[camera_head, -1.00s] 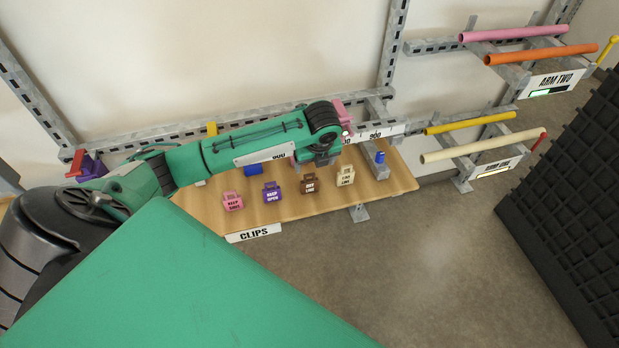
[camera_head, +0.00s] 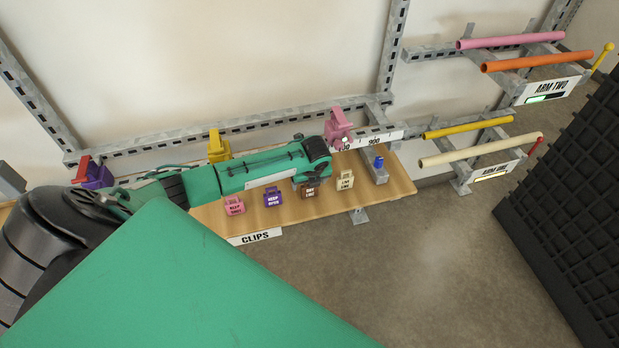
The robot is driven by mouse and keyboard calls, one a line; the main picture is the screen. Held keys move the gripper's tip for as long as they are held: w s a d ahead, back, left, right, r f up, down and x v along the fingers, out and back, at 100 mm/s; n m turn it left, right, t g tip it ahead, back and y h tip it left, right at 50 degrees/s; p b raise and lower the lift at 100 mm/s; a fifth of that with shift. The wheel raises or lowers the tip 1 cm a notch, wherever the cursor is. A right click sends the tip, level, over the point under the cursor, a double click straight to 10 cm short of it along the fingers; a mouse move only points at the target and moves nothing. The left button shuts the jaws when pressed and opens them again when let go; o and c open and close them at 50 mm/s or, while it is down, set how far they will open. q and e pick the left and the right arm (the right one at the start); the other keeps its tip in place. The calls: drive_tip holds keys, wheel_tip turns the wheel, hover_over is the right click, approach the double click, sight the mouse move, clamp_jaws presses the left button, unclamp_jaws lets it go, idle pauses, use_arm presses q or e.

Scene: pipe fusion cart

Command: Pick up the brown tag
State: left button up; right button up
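The brown tag (camera_head: 309,191) stands on the wooden shelf, between the purple tag (camera_head: 273,197) and the cream tag (camera_head: 345,180). Its upper part is hidden by the end of my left arm. My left gripper is at the end of the green arm, right over or around the brown tag. Its fingers are mostly hidden behind the wrist, so I cannot see whether they touch the tag or how far apart they are. A pink tag (camera_head: 234,206) stands at the left of the row. My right gripper is out of view.
The wooden shelf (camera_head: 395,185) bears a CLIPS label (camera_head: 255,237). Behind stand a pink clamp (camera_head: 338,128), a yellow clamp (camera_head: 218,146) and a ruler rail (camera_head: 386,136). A blue peg (camera_head: 378,162) is to the right. Racks with coloured pipes (camera_head: 480,149) are farther right.

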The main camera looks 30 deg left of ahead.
use_arm(q)
drive_tip(key=shift+x, duration=0.85)
drive_tip(key=c, duration=1)
drive_tip(key=shift+c, duration=0.2)
drive_tip(key=shift+r, duration=0.1)
